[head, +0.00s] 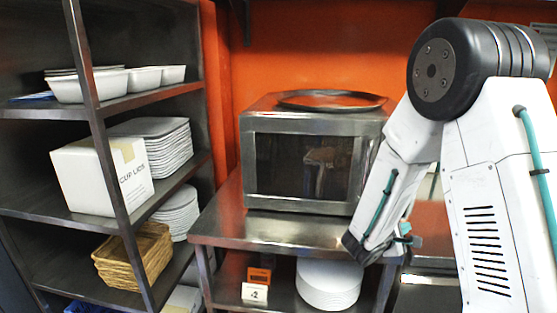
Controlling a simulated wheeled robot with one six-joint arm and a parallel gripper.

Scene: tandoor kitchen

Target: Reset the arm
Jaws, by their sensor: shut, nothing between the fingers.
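My arm (432,130) comes in from the right side of the head view. It bends at a dark round joint near the top and folds down to the left. My gripper (410,241) is at the low end of the arm, in front of the right part of the steel table (260,230). It is small and partly hidden by the wrist. It is shut and holds nothing.
A microwave (300,160) with a round dark tray (332,100) on top stands on the table, close behind my forearm. White plates (328,284) are stacked below. Shelves at left hold bowls, plates, a cup-lids box (98,178) and baskets (133,256).

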